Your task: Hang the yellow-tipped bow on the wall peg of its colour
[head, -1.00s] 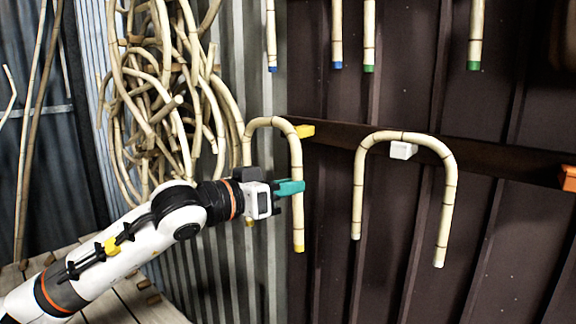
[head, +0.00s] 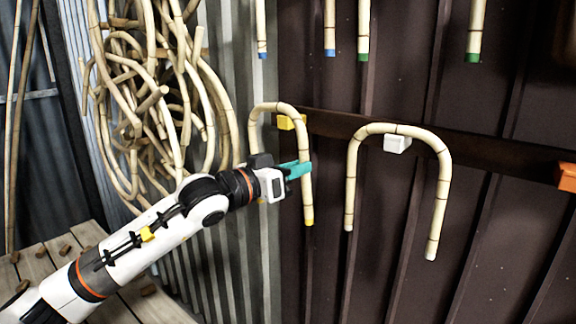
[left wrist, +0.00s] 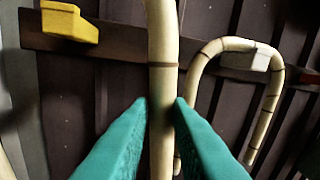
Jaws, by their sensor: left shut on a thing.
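The yellow-tipped bow (head: 306,197) is a pale cane bent into an upside-down U, with a yellow tip low on its right leg. My left gripper (head: 304,169) with teal fingers is shut on that right leg. In the left wrist view the leg (left wrist: 162,50) stands upright between the fingertips (left wrist: 161,108). The yellow peg (head: 288,122) shows just under the bow's arch in the head view, and left of the held leg in the wrist view (left wrist: 68,22). I cannot tell whether the arch touches it. The other leg's lower part is hidden behind my gripper.
A dark rail (head: 330,124) on the brown wall carries the pegs. Another bow (head: 440,190) hangs over the white peg (head: 397,143), right of mine. An orange peg (head: 566,177) is bare at far right. Blue- and green-tipped canes hang above. Coiled rattan (head: 150,90) hangs left.

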